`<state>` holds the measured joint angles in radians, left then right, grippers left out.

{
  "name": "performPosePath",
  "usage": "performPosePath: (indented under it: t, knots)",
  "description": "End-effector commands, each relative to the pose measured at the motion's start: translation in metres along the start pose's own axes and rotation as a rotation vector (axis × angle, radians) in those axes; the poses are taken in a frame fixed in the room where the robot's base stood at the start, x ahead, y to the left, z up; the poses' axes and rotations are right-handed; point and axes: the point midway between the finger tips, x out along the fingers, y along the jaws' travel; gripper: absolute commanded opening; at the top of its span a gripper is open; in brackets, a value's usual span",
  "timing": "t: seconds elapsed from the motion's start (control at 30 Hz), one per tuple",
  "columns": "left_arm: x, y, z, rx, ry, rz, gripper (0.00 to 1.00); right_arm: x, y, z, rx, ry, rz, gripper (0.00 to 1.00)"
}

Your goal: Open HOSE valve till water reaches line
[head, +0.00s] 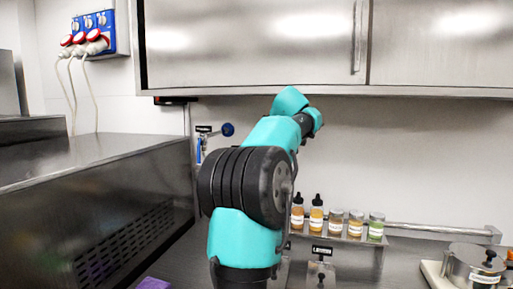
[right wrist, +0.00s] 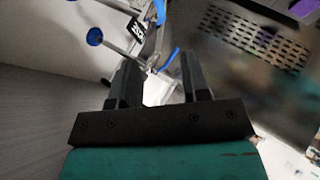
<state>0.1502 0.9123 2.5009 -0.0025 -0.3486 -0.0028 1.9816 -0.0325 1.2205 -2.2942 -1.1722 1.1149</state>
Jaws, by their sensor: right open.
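Pipework with a round blue knob (head: 228,129) and a blue lever (head: 199,150) is on the back wall beside a small dark label (head: 203,128). I cannot read the label, so I cannot tell which valve is HOSE. In the right wrist view the blue knob (right wrist: 95,36) is at upper left, near the label (right wrist: 136,28) and a blue handle (right wrist: 161,11). My right gripper (right wrist: 160,66) is open, with metal pipework showing beyond and between its fingers. Contact with it cannot be told. My left gripper is out of view. No water or fill line can be made out.
A steel cabinet (head: 250,45) hangs above. A steel machine with a vented side (head: 125,245) stands at left. Several bottles and jars (head: 337,222) stand on a shelf at right. A lidded steel pot (head: 470,265) is at lower right. Blue sockets with plugs (head: 95,22) are at upper left.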

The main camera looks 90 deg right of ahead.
Motion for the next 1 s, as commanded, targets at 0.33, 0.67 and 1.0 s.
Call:
performPosePath:
  t: [0.33, 0.67, 1.0]
  knots:
    - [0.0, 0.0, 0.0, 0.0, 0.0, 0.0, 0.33, -0.013, 0.0, 0.0, 0.0, 0.001, 0.0, 0.43]
    - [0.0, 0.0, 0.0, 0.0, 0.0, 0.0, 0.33, -0.012, 0.0, -0.001, 0.0, 0.002, 0.0, 0.43]
    - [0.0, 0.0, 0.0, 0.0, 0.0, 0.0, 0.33, 0.055, -0.018, -0.025, 0.042, 0.173, -0.03, 0.43]
